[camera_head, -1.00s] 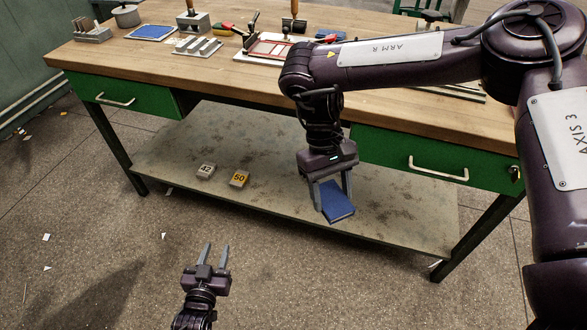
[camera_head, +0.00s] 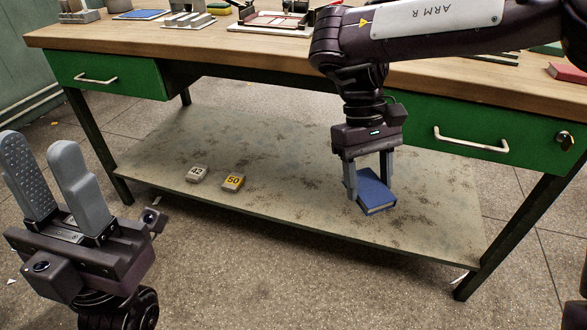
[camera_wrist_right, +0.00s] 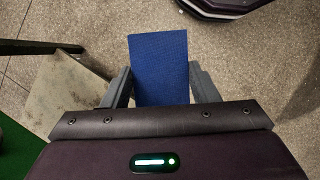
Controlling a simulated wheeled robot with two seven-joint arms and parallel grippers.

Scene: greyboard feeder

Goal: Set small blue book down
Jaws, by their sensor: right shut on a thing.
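The small blue book (camera_head: 377,188) is between the fingers of my right gripper (camera_head: 369,184), which is shut on it. In the head view it appears in front of the table's lower shelf. In the right wrist view the blue book (camera_wrist_right: 158,62) sits between the two grey fingers (camera_wrist_right: 160,88), with floor beyond it and the shelf off to the left, so it is held in the air. My left gripper (camera_head: 42,172) is at the left of the head view, fingers upward, apart and empty.
The workbench has a wooden top (camera_head: 230,48) and green drawers (camera_head: 470,130). Its lower shelf (camera_head: 290,200) carries two small number blocks, 42 (camera_head: 196,174) and 50 (camera_head: 233,182); much of it is clear. A red book (camera_head: 567,73) lies on the top at right.

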